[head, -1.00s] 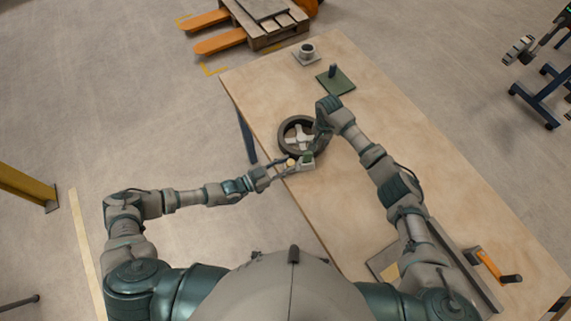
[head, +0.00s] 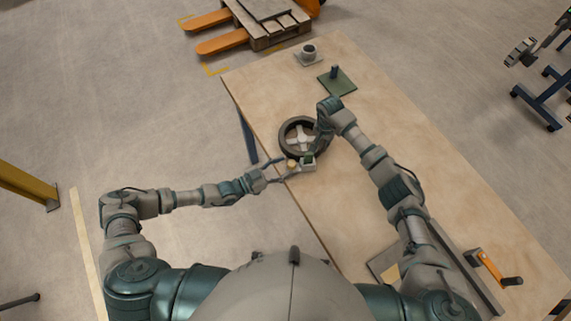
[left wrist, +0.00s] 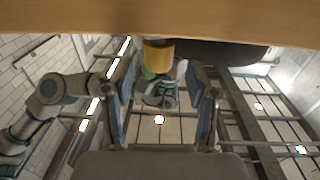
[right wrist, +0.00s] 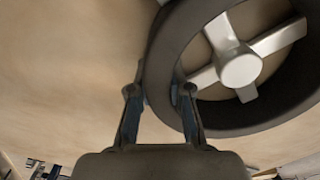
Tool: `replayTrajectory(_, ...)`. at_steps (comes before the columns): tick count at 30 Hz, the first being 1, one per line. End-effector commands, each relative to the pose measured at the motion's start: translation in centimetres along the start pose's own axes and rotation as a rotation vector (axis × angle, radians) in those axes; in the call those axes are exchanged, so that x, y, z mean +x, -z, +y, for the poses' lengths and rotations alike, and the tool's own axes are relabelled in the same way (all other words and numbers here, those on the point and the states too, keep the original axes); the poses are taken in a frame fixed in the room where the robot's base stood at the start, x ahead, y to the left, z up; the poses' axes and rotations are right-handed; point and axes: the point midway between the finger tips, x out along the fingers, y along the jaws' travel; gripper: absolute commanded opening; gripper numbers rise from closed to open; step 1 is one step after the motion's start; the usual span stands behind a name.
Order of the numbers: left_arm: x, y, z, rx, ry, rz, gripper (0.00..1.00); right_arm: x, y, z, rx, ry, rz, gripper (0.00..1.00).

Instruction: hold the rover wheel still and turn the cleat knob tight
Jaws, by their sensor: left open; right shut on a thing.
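The rover wheel (head: 283,137) lies on the table, a dark ring with pale spokes and hub; it fills the upper right of the right wrist view (right wrist: 240,68). My right gripper (head: 317,146) is shut on the wheel's rim, with a finger on each side of it in the right wrist view (right wrist: 160,92). My left gripper (head: 279,169) is open and empty.
A small pale block with a green top (head: 308,162) sits beside the knob. A green plate with a post (head: 337,81) and a grey cup-like part (head: 308,53) stand at the table's far end. A tray and an orange-handled crank (head: 489,264) are at lower right.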

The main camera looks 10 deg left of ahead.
Motion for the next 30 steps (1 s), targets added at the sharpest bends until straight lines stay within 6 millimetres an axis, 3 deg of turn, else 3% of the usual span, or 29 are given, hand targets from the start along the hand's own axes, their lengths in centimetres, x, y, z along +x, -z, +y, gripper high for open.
replayTrajectory(9,-7.1,-0.1,-0.2,0.001,0.002,-0.002,0.58,0.0,0.1,0.0,0.001,0.000,0.001,0.00)
replayTrajectory(15,-9.9,-0.1,-0.2,0.001,0.001,0.000,0.58,0.0,0.1,0.1,0.001,0.001,0.000,0.00)
replayTrajectory(26,-10.6,-0.1,-0.1,-0.001,0.001,0.000,0.58,0.0,0.1,0.1,0.001,0.001,0.000,0.00)
replayTrajectory(28,-10.5,-0.1,-0.1,-0.001,0.002,0.001,0.43,0.0,0.1,0.1,0.001,0.001,0.000,0.00)
replayTrajectory(30,-10.3,0.1,-0.1,-0.001,0.015,0.006,0.43,0.0,0.1,0.1,0.001,0.001,0.000,0.00)
